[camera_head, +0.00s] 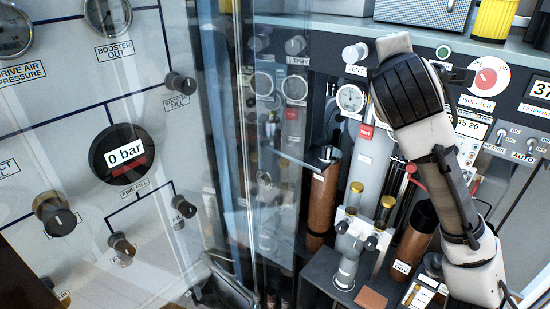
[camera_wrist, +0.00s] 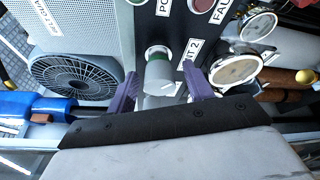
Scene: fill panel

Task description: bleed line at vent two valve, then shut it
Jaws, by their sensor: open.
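In the wrist view, a pale grey valve knob (camera_wrist: 159,72) stands out from the dark panel beside a partly hidden label (camera_wrist: 190,50) ending in "T 2". My gripper (camera_wrist: 160,80) is open, with one purple finger on each side of the knob. I cannot tell whether either finger touches it. In the head view, my gripper's pale end is up at the dark panel, but its fingers are hidden. A white knob (camera_head: 355,53) labelled "VENT" shows just left of my gripper; its number is too small to read. The knob between my fingers is not clearly visible there.
Round gauges (camera_wrist: 235,69) sit close right of my gripper in the wrist view, and a black fan (camera_wrist: 75,78) is at left. In the head view, a red isolator knob (camera_head: 487,77) is to the right. Bottles and a small valve stand (camera_head: 347,270) are below.

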